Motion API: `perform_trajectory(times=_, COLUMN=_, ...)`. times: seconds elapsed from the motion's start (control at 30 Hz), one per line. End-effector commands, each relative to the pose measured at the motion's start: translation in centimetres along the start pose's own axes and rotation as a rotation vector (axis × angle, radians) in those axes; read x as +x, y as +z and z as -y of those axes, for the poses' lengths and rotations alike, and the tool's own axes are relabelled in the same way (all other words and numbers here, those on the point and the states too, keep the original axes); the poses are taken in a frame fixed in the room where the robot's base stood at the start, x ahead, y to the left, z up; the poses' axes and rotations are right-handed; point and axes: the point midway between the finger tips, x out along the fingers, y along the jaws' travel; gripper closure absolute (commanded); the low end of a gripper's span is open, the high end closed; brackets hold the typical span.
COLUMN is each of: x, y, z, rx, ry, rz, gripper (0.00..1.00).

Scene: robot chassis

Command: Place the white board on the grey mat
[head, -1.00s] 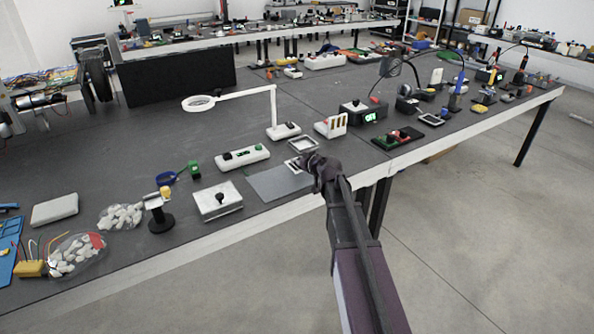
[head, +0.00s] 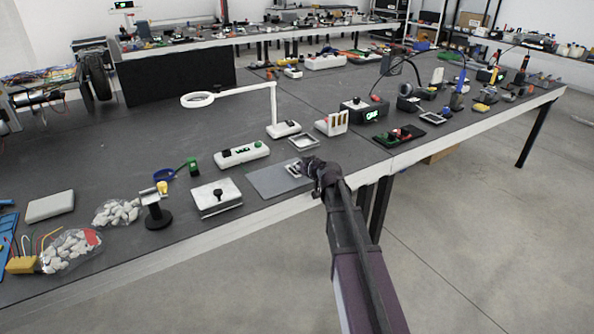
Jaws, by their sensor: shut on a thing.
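The grey mat (head: 265,184) lies flat near the front edge of the dark bench, just left of my gripper. My gripper (head: 305,168) is at the mat's right end, shut on the white board (head: 291,170). The board is small and pale with dark parts, and shows at the gripper's left side over the right part of the mat. The gripper hides some of the board and the mat's right corner. I cannot tell whether the board touches the mat.
A silver-topped box (head: 215,197) stands left of the mat. A white box with a green button (head: 241,154) and a small grey tray (head: 303,141) lie behind it. A magnifier lamp (head: 284,128) stands farther back. The floor right of the bench is clear.

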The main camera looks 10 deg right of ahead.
Motion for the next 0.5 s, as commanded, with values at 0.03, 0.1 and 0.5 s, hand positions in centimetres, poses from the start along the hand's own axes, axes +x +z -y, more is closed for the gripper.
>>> perform_trajectory(times=0.03, x=0.07, y=0.19, z=-0.01, rx=0.0, ry=0.0, rz=0.0, gripper=1.0)
perform_trajectory(times=0.1, x=0.06, y=0.17, z=-0.02, rx=0.0, ry=0.0, rz=0.0, gripper=1.0)
perform_trajectory(times=0.5, x=0.19, y=0.48, z=-0.03, rx=0.0, ry=0.0, rz=0.0, gripper=1.0)
